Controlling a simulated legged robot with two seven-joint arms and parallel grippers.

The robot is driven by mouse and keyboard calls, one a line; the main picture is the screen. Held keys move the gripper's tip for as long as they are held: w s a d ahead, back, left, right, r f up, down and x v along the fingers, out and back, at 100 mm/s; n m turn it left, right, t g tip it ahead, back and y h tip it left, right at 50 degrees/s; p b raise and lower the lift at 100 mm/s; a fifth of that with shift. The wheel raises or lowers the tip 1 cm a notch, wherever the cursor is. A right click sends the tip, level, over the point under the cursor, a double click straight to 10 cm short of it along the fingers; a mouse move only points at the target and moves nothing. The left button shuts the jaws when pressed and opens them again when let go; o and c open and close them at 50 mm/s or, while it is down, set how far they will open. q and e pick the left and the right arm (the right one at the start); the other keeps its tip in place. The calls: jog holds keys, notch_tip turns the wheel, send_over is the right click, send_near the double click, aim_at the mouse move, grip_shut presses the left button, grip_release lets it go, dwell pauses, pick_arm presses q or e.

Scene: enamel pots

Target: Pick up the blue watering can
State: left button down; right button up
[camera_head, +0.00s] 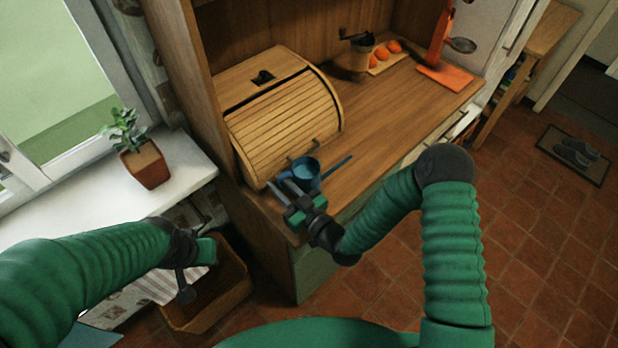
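The blue watering can (306,174) stands on the wooden counter, near its front left corner, in front of the bread box. Its thin blue spout points up and to the right. My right gripper (280,187) is at the near left side of the can, its two grey fingers apart and pointing to the upper left. The fingers overlap the can's lower left edge in the picture; I cannot tell whether they touch it. My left gripper (195,256) hangs low at the left, over the wooden bin, away from the can; its finger gap is unclear.
The roll-top bread box (285,118) stands close behind the can. A potted plant (144,164) stands on the white sill. The middle of the counter is clear.

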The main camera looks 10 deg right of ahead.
jog(key=shift+s+a+r, duration=0.1)
jog(key=shift+a+r, duration=0.05)
jog(key=shift+r, duration=0.1)
jog(key=shift+d, duration=0.25)
jog(key=shift+c, duration=0.4)
jog(key=shift+w+d+f, duration=0.15)
jog(key=shift+w+d, duration=0.05)
jog(key=shift+d, duration=0.3)
grip_shut()
jog(key=shift+s+a, duration=0.1)
jog(key=shift+a, duration=0.35)
jog(key=shift+d, duration=0.2)
